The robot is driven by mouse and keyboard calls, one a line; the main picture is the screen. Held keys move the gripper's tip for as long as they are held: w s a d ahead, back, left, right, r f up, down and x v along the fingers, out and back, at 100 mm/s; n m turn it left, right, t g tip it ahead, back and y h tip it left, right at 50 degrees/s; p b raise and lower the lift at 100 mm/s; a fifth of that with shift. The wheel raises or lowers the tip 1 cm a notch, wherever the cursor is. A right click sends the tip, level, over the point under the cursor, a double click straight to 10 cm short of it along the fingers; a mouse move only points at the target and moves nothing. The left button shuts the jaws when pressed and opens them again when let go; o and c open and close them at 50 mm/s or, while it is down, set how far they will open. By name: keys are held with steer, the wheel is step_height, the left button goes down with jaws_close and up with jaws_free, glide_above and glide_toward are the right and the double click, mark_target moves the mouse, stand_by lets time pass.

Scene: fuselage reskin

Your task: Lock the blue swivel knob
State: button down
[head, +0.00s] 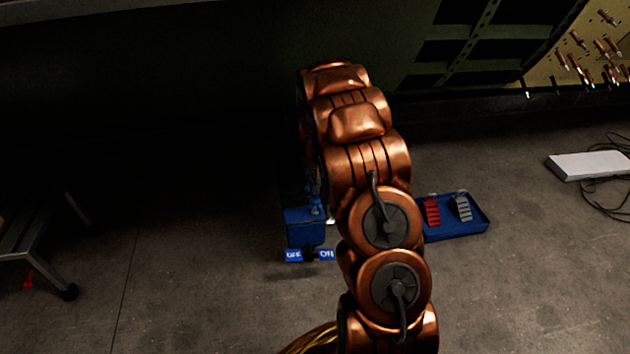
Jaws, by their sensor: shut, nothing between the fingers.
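A blue box (304,234) stands on the floor just left of my copper-coloured arm. A small blue part (315,208) sits on its top; I cannot tell whether it is the swivel knob or which way it is turned. At the box's near side are a blue OFF label (293,255) on the left and a blue ON label (327,254) on the right, with a small dark part between them. My arm covers the area right of the box. My gripper cannot be made out; the arm links and the dark shadow hide it.
A blue tray (462,229) with red and grey stepped pieces lies right of my arm. A white flat box (590,165) with cables is at the far right. A metal step stool (38,232) stands at left. A dark green wall panel (200,70) runs behind.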

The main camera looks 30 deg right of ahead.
mark_target(315, 198)
steer(key=shift+f, duration=0.95)
steer(key=shift+f+p, duration=0.65)
steer(key=shift+f, duration=0.7)
step_height(315, 198, up, 14)
steer(key=p, duration=0.6)
steer(key=shift+r, duration=0.15)
